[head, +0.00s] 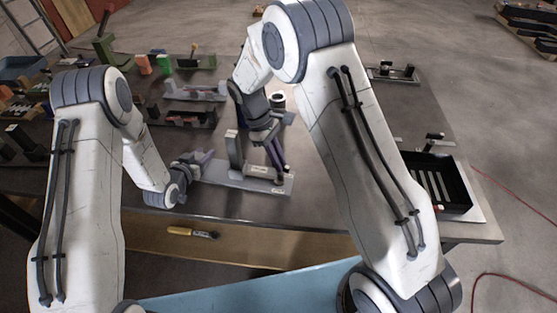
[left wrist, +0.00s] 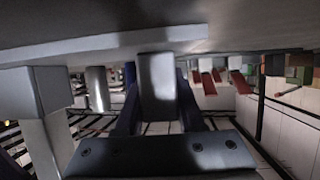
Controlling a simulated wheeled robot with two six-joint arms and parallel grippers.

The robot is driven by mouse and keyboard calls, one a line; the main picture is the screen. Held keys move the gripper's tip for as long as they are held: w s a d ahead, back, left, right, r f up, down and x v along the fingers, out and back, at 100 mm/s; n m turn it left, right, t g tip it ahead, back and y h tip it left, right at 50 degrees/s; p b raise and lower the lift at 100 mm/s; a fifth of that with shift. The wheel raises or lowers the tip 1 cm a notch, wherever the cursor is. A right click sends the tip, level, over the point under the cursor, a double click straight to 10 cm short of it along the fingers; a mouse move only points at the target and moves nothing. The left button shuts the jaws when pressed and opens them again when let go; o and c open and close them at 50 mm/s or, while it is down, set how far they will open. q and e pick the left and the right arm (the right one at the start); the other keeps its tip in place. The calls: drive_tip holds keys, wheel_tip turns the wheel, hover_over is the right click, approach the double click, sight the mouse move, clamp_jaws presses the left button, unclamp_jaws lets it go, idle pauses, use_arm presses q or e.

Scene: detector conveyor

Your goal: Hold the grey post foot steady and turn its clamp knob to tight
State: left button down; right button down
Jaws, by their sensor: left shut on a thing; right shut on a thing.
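The grey post foot (head: 225,178) lies on the dark table, a long flat base with an upright block (head: 234,150). My left gripper (head: 207,163) is shut on a grey part of the foot near its left end. In the left wrist view the two fingers (left wrist: 157,108) sit either side of this grey block (left wrist: 158,78). My right gripper (head: 279,172) points down over the right end of the foot and is shut on the small clamp knob (head: 279,183). The knob is mostly hidden by the fingers, so its turn angle cannot be told.
A black tray (head: 452,205) stands at the table's right. Several grey and green fixtures stand behind the foot, among them a grey bracket (head: 195,92). A yellow-handled screwdriver (head: 190,232) lies on a lower ledge in front.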

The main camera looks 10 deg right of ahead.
drive_tip(key=m+y, duration=0.1)
drive_tip(key=m, duration=0.1)
drive_tip(key=m+g, duration=0.1)
drive_tip(key=m, duration=0.2)
drive_tip(key=shift+w+d+y, duration=0.1)
drive_tip(key=shift+d+y, duration=0.05)
drive_tip(key=shift+y, duration=0.25)
drive_tip(key=shift+m, duration=0.4)
drive_tip(key=c, duration=0.9)
unclamp_jaws()
drive_tip(key=v, duration=1.2)
drive_tip(key=shift+w, duration=0.2)
